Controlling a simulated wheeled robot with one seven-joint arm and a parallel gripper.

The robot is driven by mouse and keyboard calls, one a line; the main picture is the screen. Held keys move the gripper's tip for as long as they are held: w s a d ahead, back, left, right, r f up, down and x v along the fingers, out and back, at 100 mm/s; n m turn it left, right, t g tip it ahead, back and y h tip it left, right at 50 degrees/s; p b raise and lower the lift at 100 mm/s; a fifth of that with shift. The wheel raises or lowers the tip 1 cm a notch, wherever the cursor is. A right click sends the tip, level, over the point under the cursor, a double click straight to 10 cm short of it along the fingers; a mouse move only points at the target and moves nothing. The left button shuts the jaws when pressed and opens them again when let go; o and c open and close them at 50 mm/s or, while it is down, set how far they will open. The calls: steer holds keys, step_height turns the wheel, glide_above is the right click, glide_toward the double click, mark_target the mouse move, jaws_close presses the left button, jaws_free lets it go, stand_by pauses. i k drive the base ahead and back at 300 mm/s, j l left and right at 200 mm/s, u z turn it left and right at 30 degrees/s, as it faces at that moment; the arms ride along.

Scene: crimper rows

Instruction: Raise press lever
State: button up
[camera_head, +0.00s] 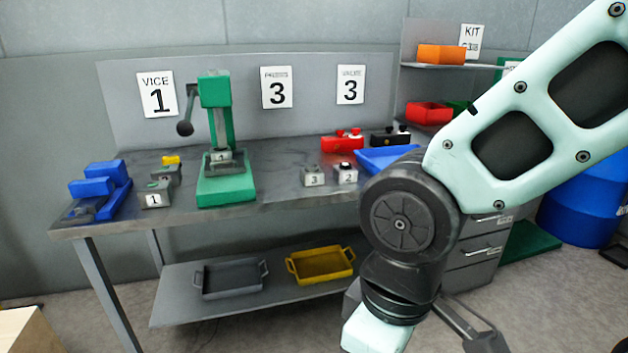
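The green press (226,188) stands on the workbench, left of the middle. Its lever (190,104) is on the left side of the press head and hangs downward, ending in a dark round knob (185,129). A small grey block marked with a number (222,160) sits in the press below the head. My arm comes in from the upper right and bends down in front of the bench, well to the right of the press. The fingers of my gripper do not show; the arm runs out of the bottom of the picture.
A blue vice (97,187) is at the bench's left end, with small numbered blocks (155,195) beside it. Red (343,144) and black holders stand right of the press. Trays (321,264) lie on the lower shelf. Space left of the knob is clear.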

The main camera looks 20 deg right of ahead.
mark_target(183, 128)
steer(key=i+j, duration=0.35)
steer(key=j, duration=0.15)
steer(key=i+j, duration=0.35)
steer(key=j, duration=0.15)
steer(key=i+j, duration=0.4)
steer(key=j, duration=0.15)
